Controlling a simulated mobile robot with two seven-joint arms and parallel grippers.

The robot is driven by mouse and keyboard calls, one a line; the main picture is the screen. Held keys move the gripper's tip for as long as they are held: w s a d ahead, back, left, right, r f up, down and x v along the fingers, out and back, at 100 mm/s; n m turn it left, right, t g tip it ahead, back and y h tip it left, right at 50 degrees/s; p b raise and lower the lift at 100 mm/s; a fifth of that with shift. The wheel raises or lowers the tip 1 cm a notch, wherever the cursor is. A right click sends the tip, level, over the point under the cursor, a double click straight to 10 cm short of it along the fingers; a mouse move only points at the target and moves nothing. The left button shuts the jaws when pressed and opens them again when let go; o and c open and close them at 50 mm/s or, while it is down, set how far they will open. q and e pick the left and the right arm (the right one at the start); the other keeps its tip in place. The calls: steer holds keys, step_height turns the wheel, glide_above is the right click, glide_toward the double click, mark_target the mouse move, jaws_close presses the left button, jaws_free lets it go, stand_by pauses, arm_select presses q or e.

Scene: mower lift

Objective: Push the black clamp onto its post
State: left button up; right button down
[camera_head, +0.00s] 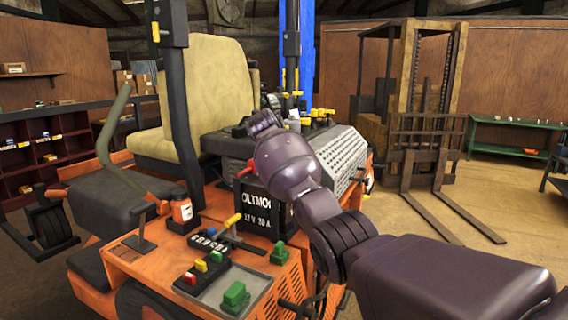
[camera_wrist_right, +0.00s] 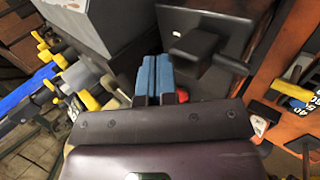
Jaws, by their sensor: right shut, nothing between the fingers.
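My right gripper (camera_wrist_right: 154,62) shows in the right wrist view with its two blue fingers shut together and nothing between them. A black block with a bar out to its right, which looks like the black clamp (camera_wrist_right: 196,43), is just right of the fingertips, apart from them in the picture. I cannot make out its post. A red piece (camera_wrist_right: 182,95) shows beside the fingers. In the head view my right arm reaches across the black battery (camera_head: 262,208), which has a red piece (camera_head: 245,172) on top. The arm hides the clamp area and the fingers there. My left gripper is not in view.
A forklift (camera_head: 425,120) stands behind on open floor.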

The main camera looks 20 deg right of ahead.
steer(key=r, duration=0.6)
steer(key=shift+s+a+r+b, duration=0.1)
steer(key=shift+a+r+b, duration=0.15)
steer(key=shift+r+b, duration=0.05)
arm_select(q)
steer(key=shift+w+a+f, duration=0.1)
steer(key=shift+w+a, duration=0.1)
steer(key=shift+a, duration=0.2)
arm_select(e)
step_height(320, 180, up, 7)
steer(key=shift+d, duration=0.25)
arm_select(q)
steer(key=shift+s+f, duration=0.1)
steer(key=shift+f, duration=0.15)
